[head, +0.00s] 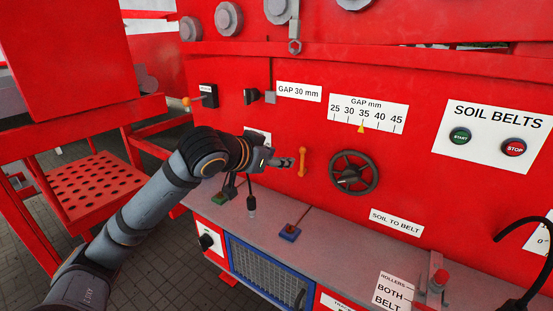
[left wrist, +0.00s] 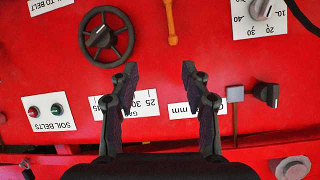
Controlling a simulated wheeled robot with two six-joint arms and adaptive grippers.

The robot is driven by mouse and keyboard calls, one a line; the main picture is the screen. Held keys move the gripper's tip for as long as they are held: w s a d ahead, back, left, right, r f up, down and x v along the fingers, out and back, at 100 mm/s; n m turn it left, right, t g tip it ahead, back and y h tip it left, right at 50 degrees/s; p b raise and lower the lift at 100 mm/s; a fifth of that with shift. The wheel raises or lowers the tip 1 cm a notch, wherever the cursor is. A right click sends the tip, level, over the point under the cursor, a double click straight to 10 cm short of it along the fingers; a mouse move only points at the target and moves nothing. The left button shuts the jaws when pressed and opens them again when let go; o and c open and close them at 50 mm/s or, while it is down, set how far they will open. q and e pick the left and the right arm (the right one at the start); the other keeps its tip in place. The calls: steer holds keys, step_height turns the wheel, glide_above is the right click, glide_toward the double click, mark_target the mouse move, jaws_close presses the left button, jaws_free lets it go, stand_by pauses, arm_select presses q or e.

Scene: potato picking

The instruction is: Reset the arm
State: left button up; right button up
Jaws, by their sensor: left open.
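My left arm comes in from the left in the head view, and its gripper (head: 284,162) is in front of the red machine panel (head: 240,130). The gripper is open and empty. It is just left of the orange lever (head: 302,162) and the black handwheel (head: 354,172); I cannot tell its exact distance from the panel. In the left wrist view the two fingers of the gripper (left wrist: 160,85) stand apart with only the panel behind them. The handwheel (left wrist: 105,37) and orange lever (left wrist: 171,22) show beyond the fingertips. My right gripper is not in view.
The gap scale (head: 367,113) is above the handwheel. Start (head: 460,136) and stop (head: 514,147) buttons are at the right. A grey ledge (head: 340,235) with small levers runs below. A red perforated step (head: 95,185) stands at the left.

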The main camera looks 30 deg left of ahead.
arm_select(q)
steer(key=shift+f, duration=0.3)
